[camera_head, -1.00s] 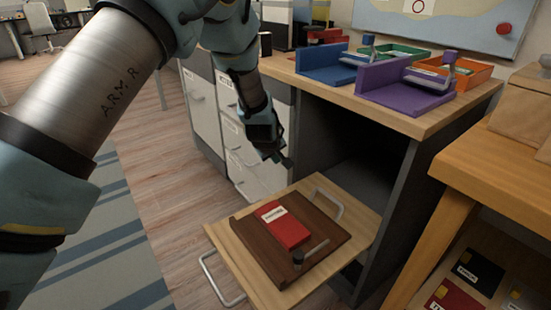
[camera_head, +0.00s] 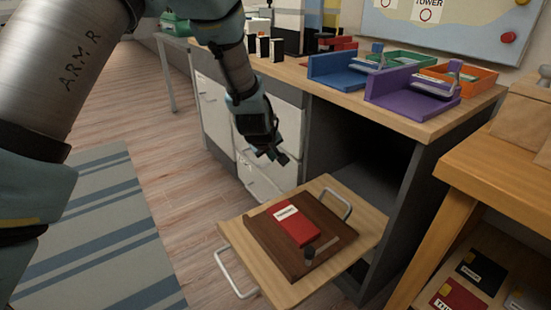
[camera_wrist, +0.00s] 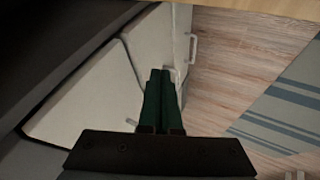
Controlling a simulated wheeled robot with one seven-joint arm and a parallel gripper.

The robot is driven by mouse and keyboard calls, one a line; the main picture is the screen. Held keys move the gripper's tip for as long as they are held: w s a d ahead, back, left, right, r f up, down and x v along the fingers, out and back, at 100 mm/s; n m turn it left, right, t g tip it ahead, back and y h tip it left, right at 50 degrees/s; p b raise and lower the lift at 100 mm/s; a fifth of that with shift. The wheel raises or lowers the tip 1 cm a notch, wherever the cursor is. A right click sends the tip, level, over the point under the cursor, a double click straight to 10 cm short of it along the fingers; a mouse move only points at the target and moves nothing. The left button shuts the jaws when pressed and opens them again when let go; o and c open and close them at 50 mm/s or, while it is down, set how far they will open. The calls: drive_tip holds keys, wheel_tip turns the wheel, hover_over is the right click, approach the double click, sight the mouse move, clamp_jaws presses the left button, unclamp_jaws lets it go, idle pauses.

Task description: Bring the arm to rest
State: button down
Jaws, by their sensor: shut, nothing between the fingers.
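My gripper (camera_head: 274,156) hangs at the end of my bent arm, in front of the white cabinet drawers and above the left back of the pulled-out wooden board. It is shut and empty. In the wrist view its two dark green fingers (camera_wrist: 162,100) lie side by side, with the pale drawer fronts and the floor beyond. A red box with a white label (camera_head: 296,225) lies on a dark brown tray (camera_head: 318,258) on the board, apart from my gripper.
The pulled-out board (camera_head: 365,220) has metal handles and juts from the desk's open bay. White drawers (camera_head: 215,115) stand behind my gripper. Blue (camera_head: 335,72) and purple (camera_head: 408,92) holders stand on the desk. A wooden shelf (camera_head: 500,160) is at right. Open floor (camera_head: 120,90) lies left.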

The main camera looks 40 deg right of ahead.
drive_tip(key=w+a+r+y, duration=0.1)
drive_tip(key=w+a+r, duration=0.2)
drive_tip(key=a, duration=0.7)
drive_tip(key=w+a+r+y, duration=0.15)
drive_tip(key=w+a, duration=0.25)
drive_tip(key=a, duration=0.5)
drive_tip(key=w+a+r+y, duration=0.1)
drive_tip(key=w+a+r, duration=0.25)
drive_tip(key=a, duration=0.65)
drive_tip(key=s+a+r+n+g+y, duration=0.15)
drive_tip(key=s+a, duration=0.25)
drive_tip(key=a, duration=0.8)
drive_tip(key=s+a+r+g+y, duration=0.15)
drive_tip(key=s+a, duration=0.35)
drive_tip(key=a, duration=0.7)
wheel_tip(320, 180, up, 27)
drive_tip(key=p, duration=2.7)
drive_tip(key=shift+t, duration=0.3)
drive_tip(key=c, duration=1.5)
unclamp_jaws()
drive_tip(key=shift+w+a+h, duration=0.1)
drive_tip(key=shift+h, duration=0.15)
